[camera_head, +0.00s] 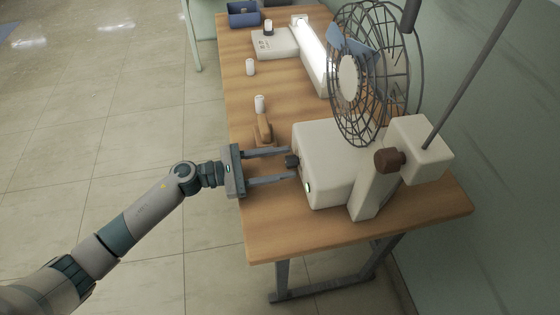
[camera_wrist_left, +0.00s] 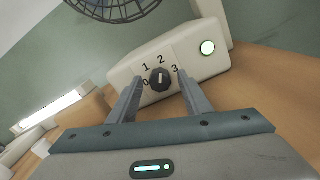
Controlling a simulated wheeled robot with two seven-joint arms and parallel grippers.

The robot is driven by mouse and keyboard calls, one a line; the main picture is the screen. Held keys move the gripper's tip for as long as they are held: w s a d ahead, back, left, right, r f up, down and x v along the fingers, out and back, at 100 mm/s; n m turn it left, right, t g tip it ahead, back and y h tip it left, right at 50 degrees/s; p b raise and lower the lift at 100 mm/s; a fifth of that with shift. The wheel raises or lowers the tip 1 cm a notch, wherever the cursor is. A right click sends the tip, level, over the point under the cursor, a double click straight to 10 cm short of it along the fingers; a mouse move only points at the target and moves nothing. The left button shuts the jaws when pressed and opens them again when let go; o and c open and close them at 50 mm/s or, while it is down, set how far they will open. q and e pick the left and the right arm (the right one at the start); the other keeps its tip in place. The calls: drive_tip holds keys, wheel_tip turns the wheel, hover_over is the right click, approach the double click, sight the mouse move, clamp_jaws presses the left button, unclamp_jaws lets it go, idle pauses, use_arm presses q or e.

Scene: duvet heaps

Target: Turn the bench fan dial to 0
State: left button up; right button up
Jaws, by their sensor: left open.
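The bench fan (camera_head: 325,165) stands on the wooden table, with a cream base and a dark wire cage. Its dark round dial (camera_head: 291,161) is on the base's left face. In the left wrist view the dial (camera_wrist_left: 160,79) has numbers 0, 1, 2 and 3 around it, and its pale mark points up, roughly toward the 2. My left gripper (camera_head: 289,164) is open, its fingers on either side of the dial. I cannot tell whether they touch it. My right gripper is not in view.
A brown wooden object (camera_head: 264,130), white cylinders (camera_head: 250,67) and a lamp-like device (camera_head: 275,43) stand further along the table (camera_head: 380,222). A blue bin (camera_head: 243,14) is at the far end. Floor at left is clear.

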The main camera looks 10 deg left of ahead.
use_arm(q)
drive_tip(key=c, duration=1.1)
drive_tip(key=shift+o, duration=0.2)
